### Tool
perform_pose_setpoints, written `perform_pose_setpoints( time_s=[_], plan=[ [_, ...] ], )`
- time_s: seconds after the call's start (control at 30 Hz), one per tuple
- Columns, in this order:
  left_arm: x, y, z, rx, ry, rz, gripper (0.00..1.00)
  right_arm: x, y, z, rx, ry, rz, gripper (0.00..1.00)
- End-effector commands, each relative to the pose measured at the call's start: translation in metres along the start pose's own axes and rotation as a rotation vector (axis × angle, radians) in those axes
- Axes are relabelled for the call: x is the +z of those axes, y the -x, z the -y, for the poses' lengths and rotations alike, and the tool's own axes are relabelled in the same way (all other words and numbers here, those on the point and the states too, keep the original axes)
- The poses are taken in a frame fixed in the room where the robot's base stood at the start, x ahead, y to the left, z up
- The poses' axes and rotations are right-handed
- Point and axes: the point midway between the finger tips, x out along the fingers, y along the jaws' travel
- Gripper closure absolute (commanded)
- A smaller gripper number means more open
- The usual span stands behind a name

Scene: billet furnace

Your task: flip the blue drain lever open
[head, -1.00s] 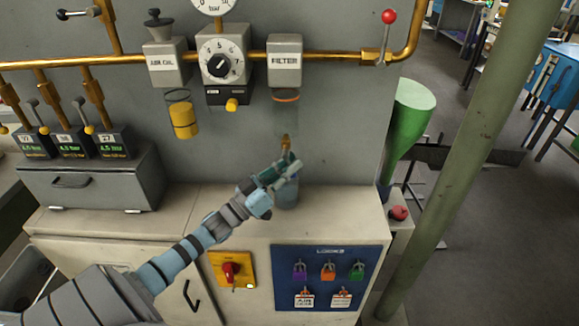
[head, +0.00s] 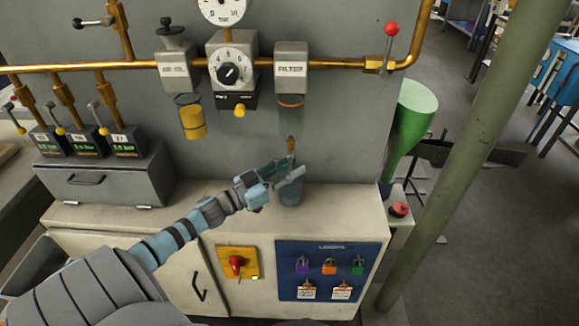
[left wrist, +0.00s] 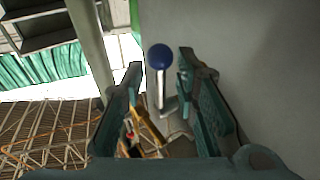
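The blue drain lever shows in the left wrist view as a blue ball knob (left wrist: 159,57) on a short metal rod. It stands between the two fingers of my left gripper (left wrist: 160,68), which are apart, with gaps visible on both sides of the knob. In the head view my left gripper (head: 283,175) is below the filter (head: 291,62), near a brass fitting (head: 291,144) under its clear bowl. The blue knob cannot be made out there, being hidden or too small. My right gripper is not in view.
A blue-grey cup (head: 291,194) stands on the cabinet top just below my left gripper. The regulator (head: 231,70) and yellow oiler bowl (head: 191,117) hang to the left. A green funnel-shaped object (head: 413,110) and a slanted post (head: 465,130) are to the right.

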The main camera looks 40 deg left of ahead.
Motion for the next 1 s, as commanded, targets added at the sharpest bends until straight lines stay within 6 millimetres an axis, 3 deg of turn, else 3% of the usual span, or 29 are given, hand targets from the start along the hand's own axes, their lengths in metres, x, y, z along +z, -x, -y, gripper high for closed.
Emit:
perform_pose_setpoints(
  time_s=[0.17, 0.4, 0.53, 0.7, 1.0],
  plan=[
    [0.001, 0.017, -0.001, 0.003, 0.0, 0.004, 0.73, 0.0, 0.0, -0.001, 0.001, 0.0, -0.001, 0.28],
    [0.002, 0.083, -0.001, 0.003, 0.0, 0.009, 0.73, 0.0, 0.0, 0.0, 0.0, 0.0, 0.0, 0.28],
    [0.001, 0.109, -0.001, 0.002, 0.0, 0.006, 0.73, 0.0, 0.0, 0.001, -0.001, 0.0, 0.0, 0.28],
    [0.0, 0.121, -0.001, 0.001, -0.001, 0.0, 0.73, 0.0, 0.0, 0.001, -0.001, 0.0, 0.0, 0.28],
    [0.0, 0.12, -0.001, 0.0, -0.001, 0.0, 0.73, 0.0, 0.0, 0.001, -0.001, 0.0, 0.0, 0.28]
  ],
)
